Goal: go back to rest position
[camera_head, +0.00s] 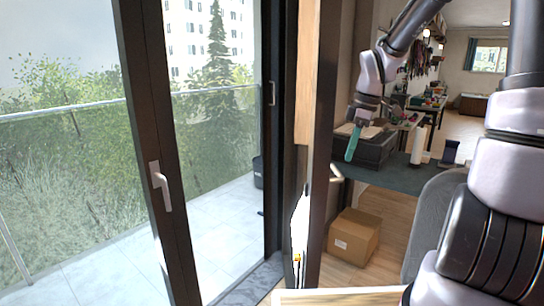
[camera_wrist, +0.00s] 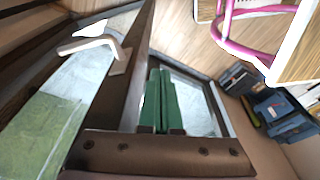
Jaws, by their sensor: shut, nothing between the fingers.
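My gripper (camera_head: 350,155) hangs from my raised arm in the right half of the head view, with its green fingers pointing down. It is in front of a dark box-like unit and a grey-green surface in the room behind. In the wrist view my gripper (camera_wrist: 160,74) shows its two green fingers side by side, shut and empty. Nothing is seen touching the fingers.
A dark-framed glass door with a white handle (camera_head: 160,187) stands at left; the handle also shows in the wrist view (camera_wrist: 92,45). A dark post (camera_head: 322,150) is left of my gripper. A cardboard box (camera_head: 353,237) sits on the floor.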

